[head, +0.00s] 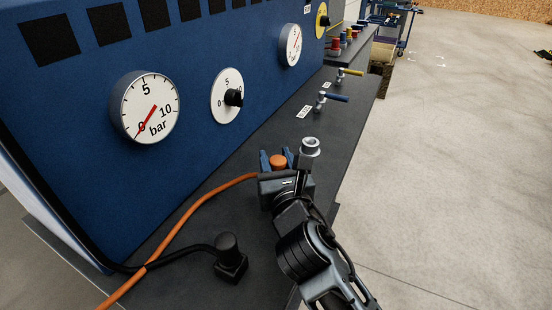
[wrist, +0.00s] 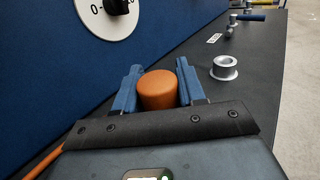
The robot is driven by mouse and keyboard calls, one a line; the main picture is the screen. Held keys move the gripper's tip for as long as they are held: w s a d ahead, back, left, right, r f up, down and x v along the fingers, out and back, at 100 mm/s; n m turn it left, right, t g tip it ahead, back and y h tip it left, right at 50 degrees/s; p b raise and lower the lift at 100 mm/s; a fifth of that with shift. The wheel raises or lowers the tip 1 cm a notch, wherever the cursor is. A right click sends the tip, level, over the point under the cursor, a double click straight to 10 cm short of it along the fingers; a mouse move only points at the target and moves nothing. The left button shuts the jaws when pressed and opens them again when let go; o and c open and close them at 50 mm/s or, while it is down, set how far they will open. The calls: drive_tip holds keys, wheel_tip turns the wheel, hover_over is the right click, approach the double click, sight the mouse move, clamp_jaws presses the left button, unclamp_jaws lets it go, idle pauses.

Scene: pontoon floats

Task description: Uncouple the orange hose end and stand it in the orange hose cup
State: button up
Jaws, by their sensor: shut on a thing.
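The orange hose end (head: 278,161) shows as a round orange cap between the two blue fingers of my gripper (head: 278,158). In the wrist view the orange cap (wrist: 157,90) stands roughly upright with a blue finger on each side, so my gripper (wrist: 159,88) is shut on it. The orange hose (head: 195,207) runs from there to the lower left. What is under the hose end is hidden by my gripper. A silver ring-shaped fitting (head: 310,147) stands on the bench just beyond and right of my gripper, apart from it. I cannot make out the orange hose cup.
A black plug (head: 228,247) stands on the dark bench at the front, its black cable passing the orange hose. The blue panel with gauges (head: 150,107) rises on the left. Blue (head: 332,97) and yellow (head: 350,72) levers lie farther along the bench. Open floor lies right.

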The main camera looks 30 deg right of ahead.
drive_tip(key=shift+f+b, duration=0.65)
drive_tip(key=shift+f, duration=0.5)
drive_tip(key=o, duration=1.2)
drive_tip(key=b+v, duration=0.1)
drive_tip(key=v, duration=0.6)
drive_tip(key=shift+s+a, duration=0.15)
drive_tip(key=shift+s, duration=0.2)
